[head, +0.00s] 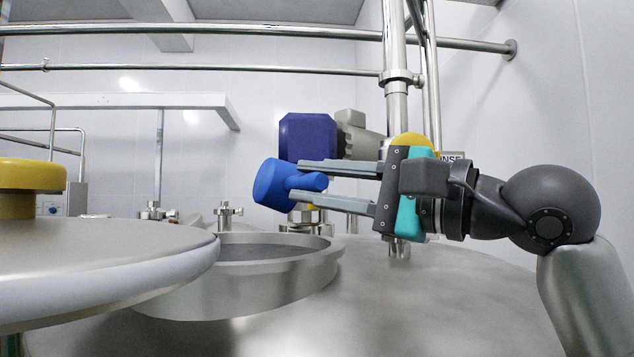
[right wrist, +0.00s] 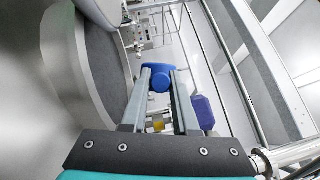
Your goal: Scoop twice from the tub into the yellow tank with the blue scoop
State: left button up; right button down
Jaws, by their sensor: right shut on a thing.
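My right gripper (head: 297,181) is shut on the handle of the blue scoop (head: 268,184). It holds the scoop tilted in the air, above the round metal tank opening (head: 318,272). The scoop also shows between the fingers in the right wrist view (right wrist: 159,76). I cannot see into its cup. The tank opening has a raised steel rim and a dark grey inside. A round steel lid (head: 110,262) with a yellow knob (head: 32,187) is swung to the left of the opening. The tub is not in view. My left gripper is not in view.
A purple-blue motor (head: 306,136) stands behind the scoop. A vertical steel pipe (head: 397,110) rises behind my right gripper, and horizontal pipes (head: 200,33) cross the back wall. The steel tank top (head: 440,300) to the right of the opening is mostly clear.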

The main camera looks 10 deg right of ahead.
jog(key=shift+r+n+p, duration=0.2)
jog(key=shift+n+p, duration=0.1)
jog(key=shift+p, duration=0.35)
jog(key=n+g+h+p, duration=0.1)
jog(key=n+p, duration=0.1)
jog(key=p, duration=0.2)
jog(key=r+n+h+p, duration=0.1)
jog(key=n+p, duration=0.2)
jog(key=p, duration=0.1)
jog(key=shift+r+g, duration=0.1)
jog(key=shift+g, duration=0.3)
jog(key=shift+n+h, duration=0.4)
jog(key=shift+a+n, duration=0.1)
jog(key=shift+n, duration=0.3)
jog(key=n+h, duration=0.2)
jog(key=n, duration=0.1)
jog(key=shift+s+r, duration=0.1)
jog(key=shift+r, duration=0.3)
jog(key=r+n+h, duration=0.2)
jog(key=shift+a+n+h, duration=0.3)
jog(key=shift+h, duration=0.1)
jog(key=r+n+h, duration=0.1)
jog(key=n+t+h, duration=0.1)
jog(key=shift+s+a+r+n, duration=0.15)
jog(key=shift+r+n, duration=0.15)
jog(key=shift+r, duration=0.05)
